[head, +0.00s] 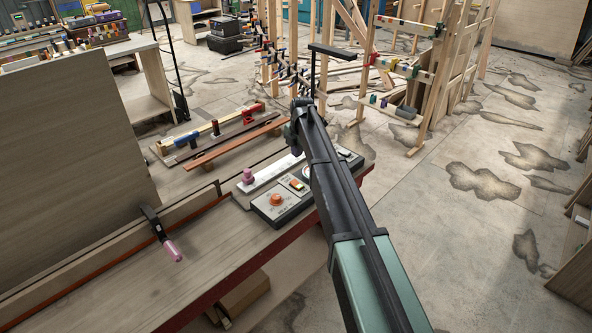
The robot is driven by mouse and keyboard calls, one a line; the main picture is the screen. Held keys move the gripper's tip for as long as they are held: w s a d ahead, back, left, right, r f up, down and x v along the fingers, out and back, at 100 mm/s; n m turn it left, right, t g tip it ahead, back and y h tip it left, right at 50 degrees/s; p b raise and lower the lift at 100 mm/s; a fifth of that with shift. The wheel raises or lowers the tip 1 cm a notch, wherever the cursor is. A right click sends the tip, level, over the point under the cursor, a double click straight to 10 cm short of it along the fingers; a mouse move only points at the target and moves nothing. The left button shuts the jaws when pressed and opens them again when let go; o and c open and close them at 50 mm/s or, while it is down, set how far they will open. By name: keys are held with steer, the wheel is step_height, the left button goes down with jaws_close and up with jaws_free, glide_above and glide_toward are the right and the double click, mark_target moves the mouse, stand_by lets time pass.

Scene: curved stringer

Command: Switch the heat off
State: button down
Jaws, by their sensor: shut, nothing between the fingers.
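A grey control box (262,206) sits on the workbench near its right end. It has an orange round knob (276,200) at its near left and a small orange-topped switch (297,184) on a pale plate beside it. The lettering is too small to read. My arm crosses in front of the box's right part and hides some of its controls. My gripper (296,151) is beyond the box, above the bench, small and dark against the arm. It is shut and holds nothing, apart from the knob and the switch.
A pale strip with a pink knob (249,176) lies just behind the box. Clamps and wooden strips (225,128) lie further back. A pink-handled clamp (161,235) grips the bench rail at left. A tall wooden panel (75,150) stands at left.

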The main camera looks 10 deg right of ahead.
mark_target(294, 182)
steer(key=f+b, duration=0.4)
steer(key=w+f+b, duration=0.1)
steer(key=f+b, duration=0.4)
steer(key=a+f+b, duration=0.1)
steer(key=f+b, duration=0.4)
steer(key=shift+w, duration=0.2)
steer(key=shift+d, duration=0.1)
